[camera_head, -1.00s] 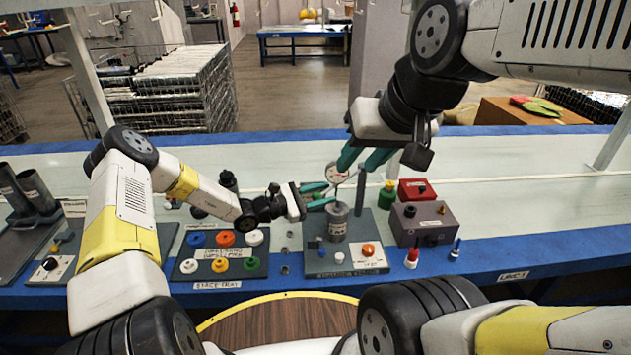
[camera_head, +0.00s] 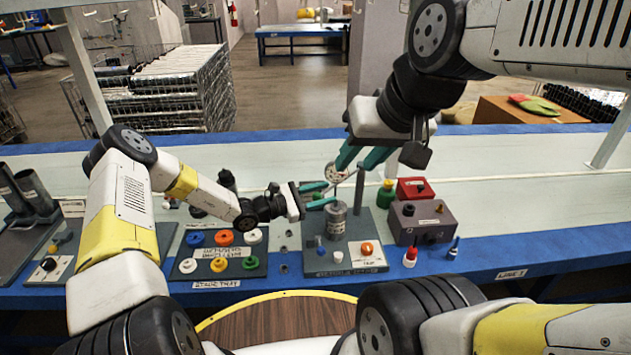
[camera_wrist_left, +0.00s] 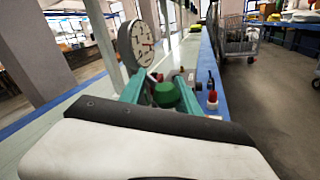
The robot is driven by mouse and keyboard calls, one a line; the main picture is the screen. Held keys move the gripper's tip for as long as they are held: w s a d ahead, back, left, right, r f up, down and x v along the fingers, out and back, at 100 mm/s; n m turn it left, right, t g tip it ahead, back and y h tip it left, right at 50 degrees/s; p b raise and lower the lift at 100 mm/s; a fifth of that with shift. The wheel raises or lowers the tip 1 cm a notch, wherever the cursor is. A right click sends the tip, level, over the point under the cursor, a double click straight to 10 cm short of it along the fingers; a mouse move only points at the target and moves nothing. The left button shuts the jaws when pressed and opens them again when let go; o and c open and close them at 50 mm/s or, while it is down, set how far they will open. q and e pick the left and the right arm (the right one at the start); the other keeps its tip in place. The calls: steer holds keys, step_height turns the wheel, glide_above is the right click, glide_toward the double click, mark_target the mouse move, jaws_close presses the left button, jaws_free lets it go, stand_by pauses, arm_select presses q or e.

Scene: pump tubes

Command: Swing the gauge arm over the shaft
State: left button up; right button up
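The gauge (camera_head: 336,172), a round white dial, is up beside the fixture's grey post (camera_head: 360,188). It shows large in the left wrist view (camera_wrist_left: 142,44), just beyond my left fingers. A grey cylinder (camera_head: 336,222) with a thin shaft on top stands upright on the fixture plate, below the gauge. My left gripper (camera_head: 319,195) is open, its teal fingers apart to the left of the post, near the gauge. My right gripper (camera_head: 358,162) is open above the post, pointing down, its left finger close to the gauge. The gauge arm is largely hidden by the fingers.
A tray of coloured caps (camera_head: 236,264) lies left of the fixture. The belt (camera_head: 510,165) behind is mostly clear.

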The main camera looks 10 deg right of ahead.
arm_select(q)
steer(key=shift+w+d+r, duration=0.15)
steer(key=shift+d+r, duration=0.05)
steer(key=shift+d, duration=0.05)
steer(key=shift+a, duration=0.55)
steer(key=v, duration=0.7)
steer(key=shift+s+f, duration=0.15)
steer(key=shift+s, duration=0.1)
steer(key=shift+a, duration=0.1)
